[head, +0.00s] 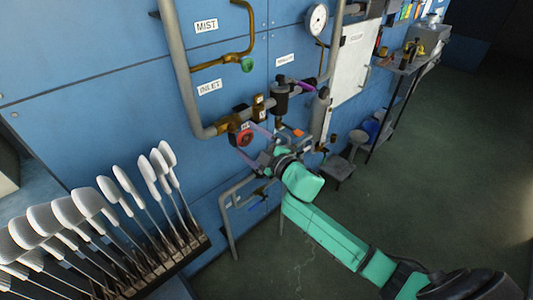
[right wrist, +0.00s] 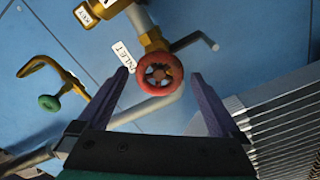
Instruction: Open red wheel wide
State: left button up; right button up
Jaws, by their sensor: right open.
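The red wheel (head: 245,138) is a small spoked handwheel on a brass valve in the pipe below the INLET label. In the right wrist view the red wheel (right wrist: 160,74) lies between the tips of two purple fingers, with a gap on each side. My right gripper (head: 250,143) reaches up to the wheel from the lower right; it also shows in the right wrist view (right wrist: 160,78). It is open and holds nothing. Whether the fingertips are level with the rim in depth is hard to tell. My left gripper is not in view.
A rack of several pale paddle-shaped sock boards (head: 95,215) stands at the lower left. A green wheel (head: 247,64) sits on the brass MIST pipe above. A pressure gauge (head: 317,18), grey pipes and a white panel (head: 355,60) are on the blue wall. The floor at right is open.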

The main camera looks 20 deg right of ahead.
jog(key=b+v, duration=0.2)
jog(key=v, duration=1)
jog(key=shift+s, duration=0.3)
